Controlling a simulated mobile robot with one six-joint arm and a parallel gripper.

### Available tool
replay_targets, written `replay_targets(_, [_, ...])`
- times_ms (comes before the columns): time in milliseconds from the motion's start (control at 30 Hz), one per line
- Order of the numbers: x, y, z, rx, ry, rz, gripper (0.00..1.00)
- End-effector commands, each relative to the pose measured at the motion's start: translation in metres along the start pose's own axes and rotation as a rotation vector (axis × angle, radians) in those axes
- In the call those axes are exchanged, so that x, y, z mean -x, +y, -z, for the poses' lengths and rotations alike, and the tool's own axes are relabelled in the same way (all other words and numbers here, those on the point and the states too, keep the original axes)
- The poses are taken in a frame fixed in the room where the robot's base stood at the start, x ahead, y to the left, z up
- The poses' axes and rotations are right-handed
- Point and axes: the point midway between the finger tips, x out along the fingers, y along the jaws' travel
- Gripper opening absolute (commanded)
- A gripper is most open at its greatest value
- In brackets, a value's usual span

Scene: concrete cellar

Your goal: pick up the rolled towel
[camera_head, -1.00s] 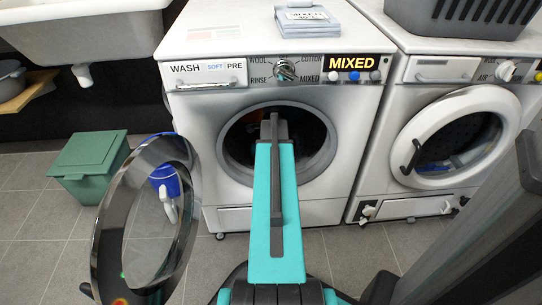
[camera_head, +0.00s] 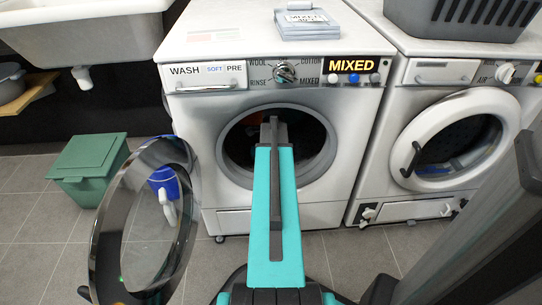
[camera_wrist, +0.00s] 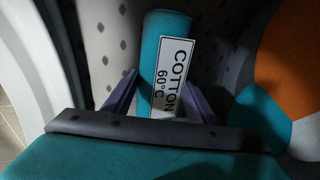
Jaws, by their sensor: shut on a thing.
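The rolled towel (camera_wrist: 166,42) is a teal roll with a white label reading COTTON 60°C. It stands roughly upright in the wrist view, inside the perforated metal drum. My gripper (camera_wrist: 161,86) has one dark finger on each side of the towel's lower part and is shut on it. The towel's lower end is hidden behind my wrist. In the head view my arm reaches into the open round mouth of the washing machine (camera_head: 205,130) marked MIXED. There the gripper and towel are hidden by the arm and the dark drum.
An orange, teal and pale cloth (camera_wrist: 285,60) lies right of the towel in the drum. The machine's glass door (camera_head: 105,235) stands open at left. A second machine (camera_head: 420,170) with its door shut stands right. A green bin (camera_head: 85,175) stands left.

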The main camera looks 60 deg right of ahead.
Motion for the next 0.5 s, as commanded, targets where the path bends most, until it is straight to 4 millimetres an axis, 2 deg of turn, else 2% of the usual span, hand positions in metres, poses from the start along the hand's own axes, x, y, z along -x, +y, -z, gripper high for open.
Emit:
replay_targets(300, [0.001, 0.0, 0.0, -0.001, -0.001, 0.0, 0.19])
replay_targets(500, [0.012, -0.004, 0.001, -0.002, 0.0, 0.001, 0.19])
